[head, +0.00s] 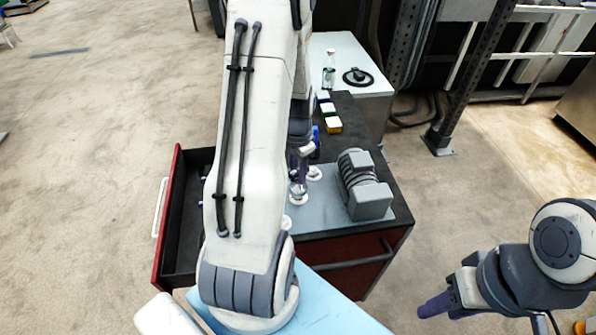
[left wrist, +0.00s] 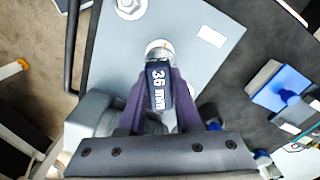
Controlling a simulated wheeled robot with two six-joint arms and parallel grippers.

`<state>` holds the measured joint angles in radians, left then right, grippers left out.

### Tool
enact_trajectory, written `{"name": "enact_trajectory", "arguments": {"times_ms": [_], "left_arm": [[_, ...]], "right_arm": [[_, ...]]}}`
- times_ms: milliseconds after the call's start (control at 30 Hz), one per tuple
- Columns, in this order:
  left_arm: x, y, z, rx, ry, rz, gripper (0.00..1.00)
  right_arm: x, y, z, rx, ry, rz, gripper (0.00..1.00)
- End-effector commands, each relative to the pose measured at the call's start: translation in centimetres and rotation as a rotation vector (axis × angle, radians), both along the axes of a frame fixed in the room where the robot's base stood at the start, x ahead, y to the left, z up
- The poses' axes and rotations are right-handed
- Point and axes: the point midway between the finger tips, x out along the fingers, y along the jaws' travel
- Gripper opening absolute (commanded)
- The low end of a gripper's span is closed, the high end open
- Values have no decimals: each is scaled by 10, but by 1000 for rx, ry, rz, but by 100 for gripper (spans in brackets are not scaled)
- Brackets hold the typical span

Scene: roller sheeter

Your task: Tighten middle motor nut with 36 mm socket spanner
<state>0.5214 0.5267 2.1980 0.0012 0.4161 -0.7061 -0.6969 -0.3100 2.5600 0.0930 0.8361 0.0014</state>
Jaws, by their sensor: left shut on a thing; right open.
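The 36 mm socket spanner (left wrist: 157,84), dark with a white "36 mm" label, is held between the purple fingers of my left gripper (left wrist: 156,100). Its silver socket end (left wrist: 160,47) points at the grey plate, over or on a nut position; I cannot tell if it is seated. Another nut with a round washer (left wrist: 130,7) shows at the top of the left wrist view. In the head view, pale nuts show beside my left arm: a middle one (head: 298,194) under the gripper and a far one (head: 314,173). My right gripper (head: 436,305) is open and empty, away from the cabinet.
The grey motor (head: 366,188) stands on the grey plate (head: 330,212), right of the nuts. The cabinet's drawer (head: 172,240) is open at the left. Small coloured boxes (head: 331,117) lie behind. A bottle (head: 329,72) and black disc (head: 358,77) stand on a white table.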

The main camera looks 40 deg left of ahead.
Motion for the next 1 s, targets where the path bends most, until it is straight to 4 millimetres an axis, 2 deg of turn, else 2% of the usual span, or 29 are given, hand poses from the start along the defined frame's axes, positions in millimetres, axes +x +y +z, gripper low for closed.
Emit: {"name": "enact_trajectory", "arguments": {"times_ms": [467, 1000], "left_arm": [[0, 0, 0, 0, 0, 0, 0], [0, 0, -11, 0, 0, 0, 0]], "right_arm": [[0, 0, 0, 0, 0, 0, 45], [0, 0, -8, 0, 0, 0, 45]]}}
